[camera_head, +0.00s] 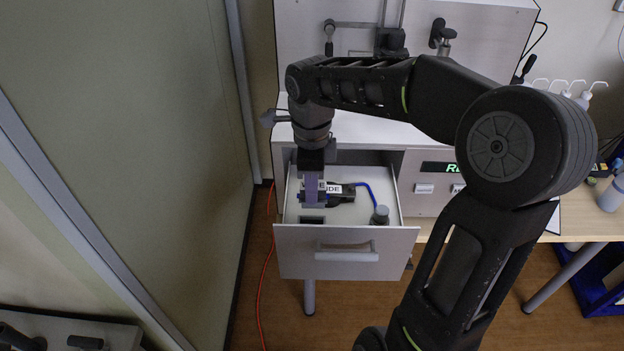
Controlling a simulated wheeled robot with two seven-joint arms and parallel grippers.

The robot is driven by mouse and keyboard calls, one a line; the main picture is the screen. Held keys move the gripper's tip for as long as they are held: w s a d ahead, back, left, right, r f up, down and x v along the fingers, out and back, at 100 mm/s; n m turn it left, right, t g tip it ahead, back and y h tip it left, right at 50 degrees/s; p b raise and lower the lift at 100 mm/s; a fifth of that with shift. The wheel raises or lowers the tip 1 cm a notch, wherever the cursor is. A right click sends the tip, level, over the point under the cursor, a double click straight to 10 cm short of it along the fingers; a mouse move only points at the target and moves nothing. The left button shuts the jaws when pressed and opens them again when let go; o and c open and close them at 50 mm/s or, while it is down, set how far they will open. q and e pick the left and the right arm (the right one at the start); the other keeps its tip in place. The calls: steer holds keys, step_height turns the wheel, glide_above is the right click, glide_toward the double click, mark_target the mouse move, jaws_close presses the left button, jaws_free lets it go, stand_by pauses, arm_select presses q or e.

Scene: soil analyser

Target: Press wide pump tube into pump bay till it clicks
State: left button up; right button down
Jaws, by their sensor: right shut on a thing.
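The wide pump tube (331,188) is a dark block with a white label whose visible letters end in "IDE". It is inside the open drawer (347,237) of the analyser. My right gripper (312,190) reaches down from above and is shut on the block's left part, hiding some of the label. The pump bay is not clearly distinguishable beneath the block and gripper. I cannot tell whether the block is fully seated. My left gripper is not in view.
In the drawer, a blue tube (371,192) curves beside a grey round knob (380,214). A dark rectangular slot (312,220) lies near the front. A wall panel (130,130) stands left. A table with pump bottles (583,96) is at right. A red cable (262,290) hangs left.

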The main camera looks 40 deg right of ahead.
mark_target(310, 207)
steer(key=shift+s, duration=0.1)
steer(key=shift+a+f+b, duration=0.15)
steer(key=shift+f+b, duration=0.1)
steer(key=shift+b, duration=0.2)
steer(key=shift+f+b, duration=1.6)
steer(key=shift+f, duration=0.25)
steer(key=shift+b, duration=0.3)
steer(key=shift+f+b, duration=1.45)
steer(key=shift+f, duration=0.25)
